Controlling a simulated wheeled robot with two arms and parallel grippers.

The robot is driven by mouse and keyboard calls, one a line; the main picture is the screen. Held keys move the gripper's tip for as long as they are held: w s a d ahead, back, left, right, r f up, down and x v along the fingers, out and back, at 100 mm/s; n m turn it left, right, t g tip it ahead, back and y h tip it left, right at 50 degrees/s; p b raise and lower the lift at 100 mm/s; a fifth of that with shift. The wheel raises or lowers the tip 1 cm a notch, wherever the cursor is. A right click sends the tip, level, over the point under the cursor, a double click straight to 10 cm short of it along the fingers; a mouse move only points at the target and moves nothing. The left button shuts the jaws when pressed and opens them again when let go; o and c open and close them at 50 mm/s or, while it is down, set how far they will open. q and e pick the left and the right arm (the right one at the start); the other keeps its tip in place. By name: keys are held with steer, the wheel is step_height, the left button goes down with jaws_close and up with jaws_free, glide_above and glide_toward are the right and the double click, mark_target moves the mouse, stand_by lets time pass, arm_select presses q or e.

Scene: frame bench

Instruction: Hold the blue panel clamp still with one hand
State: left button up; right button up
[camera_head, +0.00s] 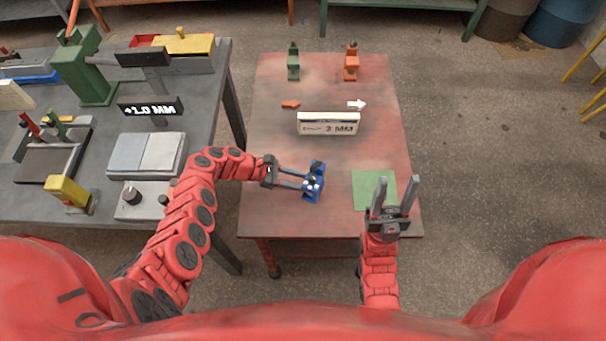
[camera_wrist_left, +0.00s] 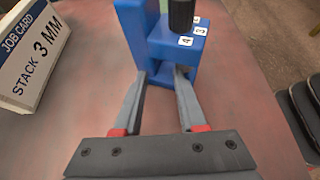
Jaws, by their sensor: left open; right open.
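In the left wrist view the clamp (camera_wrist_left: 160,50) has a black knob and small white number labels, with 4 and 3 readable. My left gripper (camera_head: 305,180) is open and reaches in from the left. Its two fingertips (camera_wrist_left: 163,78) lie at either side of the clamp's lower part; I cannot tell whether they touch it. My right gripper (camera_head: 395,190) is open and empty, with its fingers over the green mat's right side.
A white job card block (camera_head: 328,124) reading 3 MM stands behind the clamp. A green clamp (camera_head: 293,62) and an orange clamp (camera_head: 351,63) stand at the back. A green mat (camera_head: 366,182) lies front right. A grey bench (camera_head: 212,110) with tools is on the left.

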arm_select(q)
jaws_close()
steer(key=o, duration=1.1)
jaws_free()
steer(key=shift+c, duration=0.2)
